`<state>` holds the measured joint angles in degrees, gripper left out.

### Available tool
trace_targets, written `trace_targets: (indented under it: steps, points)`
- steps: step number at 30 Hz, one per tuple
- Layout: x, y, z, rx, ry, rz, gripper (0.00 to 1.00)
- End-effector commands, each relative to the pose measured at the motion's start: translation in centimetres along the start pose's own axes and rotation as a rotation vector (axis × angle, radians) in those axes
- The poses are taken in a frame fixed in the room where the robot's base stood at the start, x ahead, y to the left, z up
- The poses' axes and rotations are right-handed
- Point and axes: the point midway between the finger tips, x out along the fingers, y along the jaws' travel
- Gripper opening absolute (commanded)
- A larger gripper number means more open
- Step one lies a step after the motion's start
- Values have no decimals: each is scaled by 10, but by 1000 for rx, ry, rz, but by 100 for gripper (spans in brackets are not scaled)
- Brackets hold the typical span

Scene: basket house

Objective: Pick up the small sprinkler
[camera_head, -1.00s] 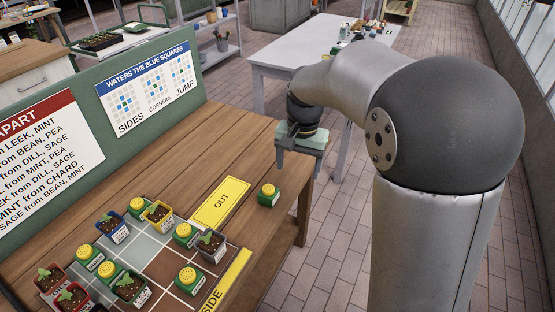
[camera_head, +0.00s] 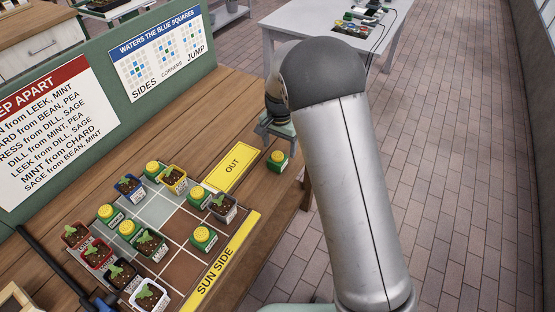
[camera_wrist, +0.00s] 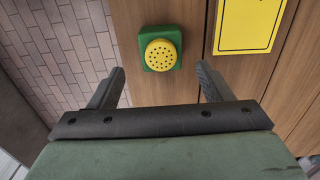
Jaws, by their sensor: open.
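Several small sprinklers have green square bases and round yellow tops with holes. One sprinkler (camera_head: 277,161) stands alone on the wooden table to the right of the yellow OUT card (camera_head: 235,168). It also shows upright in the wrist view (camera_wrist: 160,54), above centre. My gripper (camera_wrist: 160,80) is open and empty; in that view its two fingers lie left and right, with the sprinkler between and beyond their tips. In the head view my gripper (camera_head: 274,130) is beside this sprinkler on its far side, partly behind my arm. Contact is not visible.
Other sprinklers (camera_head: 203,238) and potted seedlings (camera_head: 149,243) stand on a tiled grid left of the OUT card. A yellow SUN SIDE strip (camera_head: 222,266) borders the grid. A green board with posters (camera_head: 59,128) stands behind. The table's right edge is close to the lone sprinkler.

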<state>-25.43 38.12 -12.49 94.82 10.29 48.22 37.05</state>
Motion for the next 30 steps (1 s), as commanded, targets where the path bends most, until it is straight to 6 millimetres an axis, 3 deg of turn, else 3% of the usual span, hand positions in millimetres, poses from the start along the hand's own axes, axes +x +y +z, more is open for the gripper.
trace_targets:
  steps: [5, 13, 22, 27, 30]
  points:
    - [11, 0, 3, -1, -1, 2, 73]
    - [49, -2, 9, 0, -1, 1, 73]
    - [55, -2, 9, -1, 0, -1, 73]
    - [54, -2, 9, 0, 0, -1, 25]
    - [54, -2, 8, 0, 1, -1, 21]
